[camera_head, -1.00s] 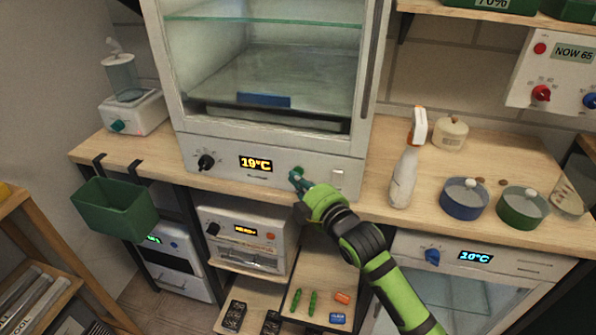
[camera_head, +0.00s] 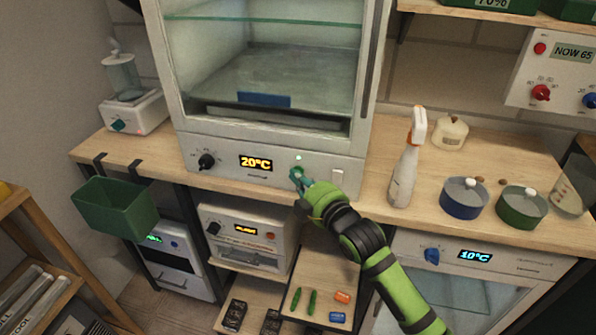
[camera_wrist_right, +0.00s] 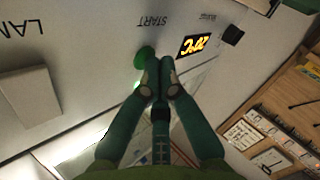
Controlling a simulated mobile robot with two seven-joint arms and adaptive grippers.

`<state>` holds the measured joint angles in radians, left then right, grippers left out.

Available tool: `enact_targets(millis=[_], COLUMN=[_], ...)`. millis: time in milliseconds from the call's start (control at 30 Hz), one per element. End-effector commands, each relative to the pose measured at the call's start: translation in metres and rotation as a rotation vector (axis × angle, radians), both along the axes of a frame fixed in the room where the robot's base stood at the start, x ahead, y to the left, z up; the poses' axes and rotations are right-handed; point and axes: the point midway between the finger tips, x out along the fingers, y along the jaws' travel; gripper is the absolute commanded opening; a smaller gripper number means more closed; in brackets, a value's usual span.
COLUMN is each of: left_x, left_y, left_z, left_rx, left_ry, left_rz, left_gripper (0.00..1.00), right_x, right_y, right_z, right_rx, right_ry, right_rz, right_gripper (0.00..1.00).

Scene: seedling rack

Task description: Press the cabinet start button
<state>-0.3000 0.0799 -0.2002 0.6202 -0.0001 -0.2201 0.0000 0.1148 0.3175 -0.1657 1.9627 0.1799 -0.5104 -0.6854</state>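The cabinet (camera_head: 270,150) has a front panel with a black knob (camera_head: 206,161) and a display (camera_head: 256,163) reading 20°C. The green start button (camera_head: 296,172) is on this panel, right of the display; it also shows under the word START in the right wrist view (camera_wrist_right: 144,54). A small pale light (camera_head: 298,157) glows above it. My right gripper (camera_head: 301,178) has its fingers together with nothing between them, its tips (camera_wrist_right: 158,66) at the button. Whether they touch it or stop just short I cannot tell. My left gripper is not in view.
A white rocker switch (camera_head: 338,177) sits right of the button. A spray bottle (camera_head: 405,165), a blue pot (camera_head: 465,198) and a green pot (camera_head: 522,208) stand on the counter to the right. A green bin (camera_head: 115,208) hangs at the left.

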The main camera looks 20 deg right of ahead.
Motion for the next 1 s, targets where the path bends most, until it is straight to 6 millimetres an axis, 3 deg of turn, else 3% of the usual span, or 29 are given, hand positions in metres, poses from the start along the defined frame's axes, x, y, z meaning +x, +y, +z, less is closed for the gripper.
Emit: enact_targets(millis=[1000], left_x=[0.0], left_y=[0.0], left_z=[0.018], left_rx=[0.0], left_ry=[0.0], left_rz=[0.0], left_gripper=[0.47], right_x=[-0.022], right_y=[0.015], right_z=[0.002], right_rx=[0.002], right_ry=[0.001], right_rz=[0.002], right_gripper=[0.0])
